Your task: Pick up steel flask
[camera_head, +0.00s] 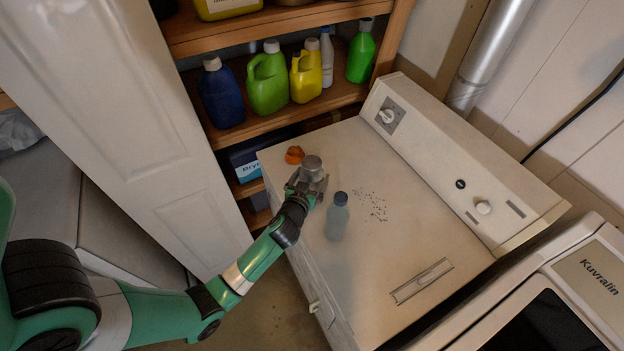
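A grey metallic object (312,164) with a round top, which looks like the steel flask, stands on the white appliance top near its left edge. My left gripper (308,184) is right at its near side, and the fingers overlap its lower part in the picture. I cannot tell whether they touch it or are closed on it. The flask's lower body is hidden by the gripper. My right gripper is not in view.
A translucent bottle with a dark cap (337,218) stands close to the right of my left gripper. An orange item (294,155) lies just left of the flask. Dark specks (372,203) are scattered to the right. Shelves (348,92) with several bottles stand behind.

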